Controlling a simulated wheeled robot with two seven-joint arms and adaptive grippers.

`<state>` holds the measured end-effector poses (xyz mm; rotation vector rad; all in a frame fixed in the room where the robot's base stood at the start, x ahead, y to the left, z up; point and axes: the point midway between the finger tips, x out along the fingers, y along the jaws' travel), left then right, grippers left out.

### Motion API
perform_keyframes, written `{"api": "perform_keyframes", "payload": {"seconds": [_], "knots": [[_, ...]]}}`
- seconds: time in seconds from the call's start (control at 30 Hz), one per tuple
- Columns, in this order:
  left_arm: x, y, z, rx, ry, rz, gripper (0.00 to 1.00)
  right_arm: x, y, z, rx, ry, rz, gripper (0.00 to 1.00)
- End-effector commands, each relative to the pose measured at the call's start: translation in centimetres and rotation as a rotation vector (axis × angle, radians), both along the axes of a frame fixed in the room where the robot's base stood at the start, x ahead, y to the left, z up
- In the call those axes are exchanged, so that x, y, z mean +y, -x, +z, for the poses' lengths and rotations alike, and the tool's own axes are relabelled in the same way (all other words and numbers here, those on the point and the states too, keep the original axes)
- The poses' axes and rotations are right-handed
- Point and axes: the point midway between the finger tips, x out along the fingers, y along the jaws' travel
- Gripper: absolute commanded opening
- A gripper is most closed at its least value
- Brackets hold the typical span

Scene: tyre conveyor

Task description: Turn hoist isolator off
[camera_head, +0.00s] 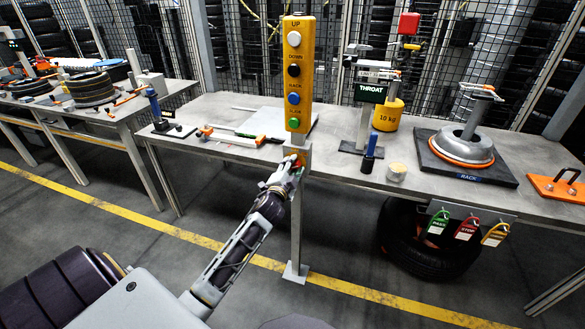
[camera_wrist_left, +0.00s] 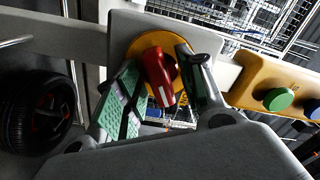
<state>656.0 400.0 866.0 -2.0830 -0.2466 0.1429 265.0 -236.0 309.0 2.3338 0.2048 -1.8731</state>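The hoist isolator is a red rotary handle (camera_wrist_left: 161,82) on a round yellow disc (camera_wrist_left: 148,42), fixed to a grey plate on the post below the yellow push-button box. In the head view it is mostly hidden behind my left gripper (camera_head: 291,167), with only a little red and yellow showing. In the left wrist view my left gripper (camera_wrist_left: 157,62) has its fingers apart, one on each side of the red handle. The right finger is very close to the handle; I cannot tell whether it touches. My right gripper is not in view.
The yellow button box (camera_head: 297,75) stands just above my left gripper. The grey table (camera_head: 235,108) carries a wheel hub (camera_head: 463,147), a yellow weight (camera_head: 388,115) and tools. Padlocks (camera_head: 467,229) hang from its front edge.

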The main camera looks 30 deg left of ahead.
Motion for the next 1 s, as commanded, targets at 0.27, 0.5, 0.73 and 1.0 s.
{"api": "perform_keyframes", "payload": {"seconds": [0.27, 0.5, 0.73, 1.0], "knots": [[0.0, 0.0, 0.0, 0.0, 0.0, 0.0, 0.14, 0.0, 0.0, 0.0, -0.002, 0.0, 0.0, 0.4], [0.0, 0.0, 0.0, 0.0, 0.001, 0.0, 0.0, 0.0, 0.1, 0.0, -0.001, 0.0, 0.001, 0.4], [0.0, 0.0, 0.0, -0.004, 0.02, 0.0, 0.0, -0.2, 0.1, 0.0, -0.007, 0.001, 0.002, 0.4], [0.0, 0.0, 0.1, -0.023, 0.102, 0.0, 0.0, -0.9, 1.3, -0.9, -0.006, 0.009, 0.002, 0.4]]}}
